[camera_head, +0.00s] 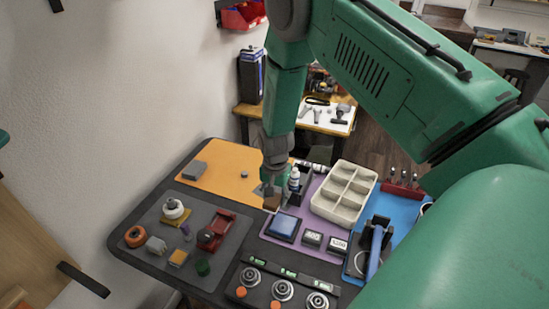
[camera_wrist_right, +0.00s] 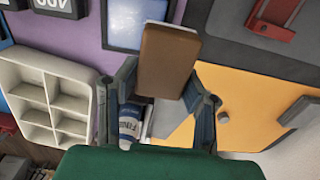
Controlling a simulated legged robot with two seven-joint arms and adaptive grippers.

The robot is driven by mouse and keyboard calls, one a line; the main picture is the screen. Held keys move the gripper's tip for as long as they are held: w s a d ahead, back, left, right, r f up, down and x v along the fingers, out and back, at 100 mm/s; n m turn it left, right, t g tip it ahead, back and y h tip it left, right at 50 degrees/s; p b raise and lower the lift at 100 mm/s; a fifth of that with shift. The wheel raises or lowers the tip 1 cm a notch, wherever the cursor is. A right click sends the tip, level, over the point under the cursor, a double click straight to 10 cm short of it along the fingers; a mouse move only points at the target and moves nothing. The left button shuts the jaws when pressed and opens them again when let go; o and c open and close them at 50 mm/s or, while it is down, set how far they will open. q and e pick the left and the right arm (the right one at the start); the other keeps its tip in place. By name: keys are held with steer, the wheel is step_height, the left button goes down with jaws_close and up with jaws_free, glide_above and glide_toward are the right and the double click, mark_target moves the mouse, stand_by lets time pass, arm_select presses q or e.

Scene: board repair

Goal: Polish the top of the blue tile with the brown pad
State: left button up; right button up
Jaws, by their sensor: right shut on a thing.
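The blue tile (camera_head: 283,226) lies flat on the purple mat, its top uncovered; part of it also shows at the top of the right wrist view (camera_wrist_right: 138,22). My right gripper (camera_head: 271,192) points down just behind the tile. It is shut on the brown pad (camera_head: 272,203), which also shows large between the fingers in the right wrist view (camera_wrist_right: 166,62). The pad appears to be held above the mat, near the tile's far edge and apart from it. My left gripper is not in view.
A bottle (camera_head: 294,180) stands close to my right gripper. A cream divided tray (camera_head: 344,193) is to the right. Two small labelled blocks (camera_head: 312,239) sit right of the tile. An orange mat (camera_head: 225,169) is at the left, mostly bare.

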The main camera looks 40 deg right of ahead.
step_height(320, 180, up, 3)
steer(key=p, duration=0.2)
steer(key=shift+p, duration=0.3)
